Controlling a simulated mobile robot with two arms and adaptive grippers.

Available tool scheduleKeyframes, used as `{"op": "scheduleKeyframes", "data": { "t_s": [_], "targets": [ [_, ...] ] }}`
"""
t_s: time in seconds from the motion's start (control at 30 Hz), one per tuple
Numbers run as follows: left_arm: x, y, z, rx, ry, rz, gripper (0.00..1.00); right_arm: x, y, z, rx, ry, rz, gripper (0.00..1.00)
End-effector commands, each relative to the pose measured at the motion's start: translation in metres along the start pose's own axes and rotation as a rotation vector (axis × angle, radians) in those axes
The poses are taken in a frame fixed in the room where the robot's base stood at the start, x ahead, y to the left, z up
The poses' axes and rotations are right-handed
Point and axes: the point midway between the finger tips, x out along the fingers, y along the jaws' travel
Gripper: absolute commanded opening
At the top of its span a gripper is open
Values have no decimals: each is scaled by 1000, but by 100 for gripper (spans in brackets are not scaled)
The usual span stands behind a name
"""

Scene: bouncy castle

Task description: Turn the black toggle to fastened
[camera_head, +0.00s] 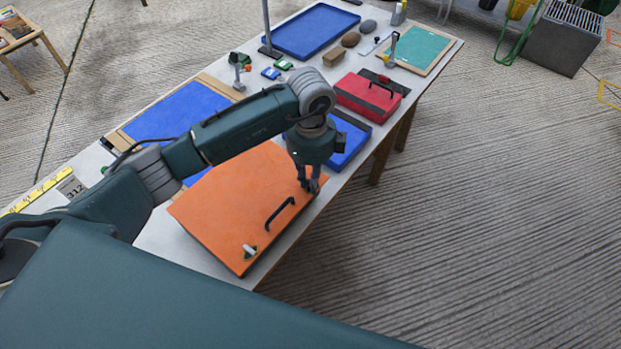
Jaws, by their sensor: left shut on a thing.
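An orange panel (225,193) with a black bar handle (280,214) lies on the near part of the long table. My left gripper (313,187) reaches down from above to the panel's right corner, beyond the handle. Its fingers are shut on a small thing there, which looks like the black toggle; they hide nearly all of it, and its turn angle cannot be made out. My right gripper is not in view.
A blue tray (352,140) and a red box with a black handle (372,96) stand beyond the gripper on the table (184,243). A blue panel (185,112) lies to the left behind my arm.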

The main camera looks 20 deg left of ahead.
Motion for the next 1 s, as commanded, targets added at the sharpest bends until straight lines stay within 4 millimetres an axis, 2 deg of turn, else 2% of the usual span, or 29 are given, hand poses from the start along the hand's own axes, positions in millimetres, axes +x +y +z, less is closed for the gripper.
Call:
{"op": "scheduleKeyframes", "data": {
  "t_s": [0.4,0.43,0.5,0.83,1.0],
  "targets": [
    [-4,-3,1,-9,-1,-9,0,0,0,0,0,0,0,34],
    [-4,-3,1,-9,-1,-9,21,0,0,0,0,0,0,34],
    [-3,-3,1,-8,0,-9,34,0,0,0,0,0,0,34],
    [-3,-2,0,-6,0,-4,34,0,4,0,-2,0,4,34],
    [-23,-2,0,-5,0,-8,34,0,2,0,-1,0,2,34]
  ]
}}
